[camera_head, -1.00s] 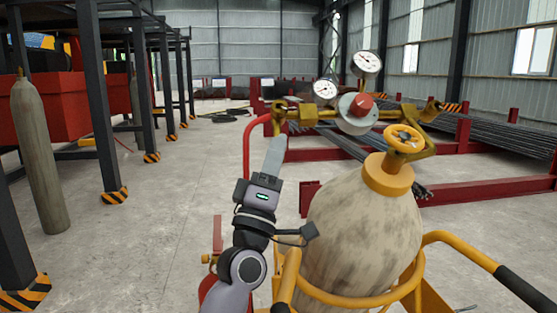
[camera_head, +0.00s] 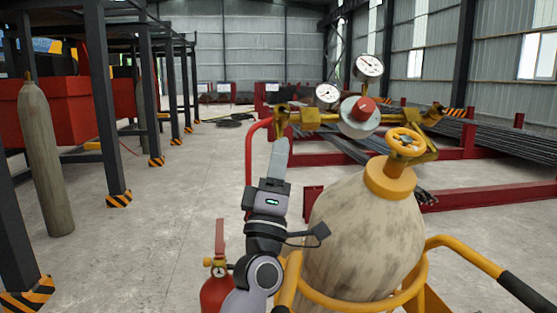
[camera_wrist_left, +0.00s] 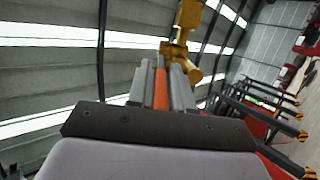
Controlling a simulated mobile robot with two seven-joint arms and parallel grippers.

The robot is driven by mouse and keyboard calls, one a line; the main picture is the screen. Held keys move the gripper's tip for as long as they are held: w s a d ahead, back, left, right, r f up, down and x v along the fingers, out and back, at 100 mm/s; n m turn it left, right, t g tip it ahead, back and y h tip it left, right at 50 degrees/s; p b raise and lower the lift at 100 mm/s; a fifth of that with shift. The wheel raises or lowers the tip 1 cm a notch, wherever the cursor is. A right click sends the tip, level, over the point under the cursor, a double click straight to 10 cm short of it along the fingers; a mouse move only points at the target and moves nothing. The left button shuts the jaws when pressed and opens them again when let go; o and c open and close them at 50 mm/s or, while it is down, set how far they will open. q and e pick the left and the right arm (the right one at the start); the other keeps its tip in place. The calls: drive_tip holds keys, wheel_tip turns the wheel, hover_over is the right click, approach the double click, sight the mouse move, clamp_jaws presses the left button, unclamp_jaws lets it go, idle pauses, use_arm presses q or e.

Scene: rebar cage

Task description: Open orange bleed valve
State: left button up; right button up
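A yellow brass regulator assembly (camera_head: 318,116) with two round gauges and an orange-red knob (camera_head: 366,108) sits above a worn gas cylinder (camera_head: 362,235). The cylinder has a yellow-orange handwheel (camera_head: 405,142) on top. I cannot tell for sure which part is the bleed valve. My left gripper (camera_head: 279,145) points up just below the assembly's left end fitting (camera_head: 281,119); contact is unclear. In the left wrist view, a yellow fitting (camera_wrist_left: 184,35) stands beyond the fingertips. An orange strip (camera_wrist_left: 160,88) shows between the close fingers; whether it is gripped is unclear. My right gripper is out of view.
A red hose or bar (camera_head: 249,155) curves left of my left gripper. A red fire extinguisher (camera_head: 216,285) stands low beside my arm. Yellow trolley rails (camera_head: 465,255) surround the cylinder. Another cylinder (camera_head: 45,160) stands at far left. The floor between is clear.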

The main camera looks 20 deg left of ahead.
use_arm(q)
drive_tip(key=shift+f, duration=0.1)
drive_tip(key=shift+s+f, duration=0.25)
drive_tip(key=shift+f, duration=0.1)
drive_tip(key=b+v, duration=0.1)
drive_tip(key=v, duration=0.5)
drive_tip(key=shift+s+b, duration=0.15)
drive_tip(key=shift+b, duration=0.25)
drive_tip(key=shift+d, duration=0.1)
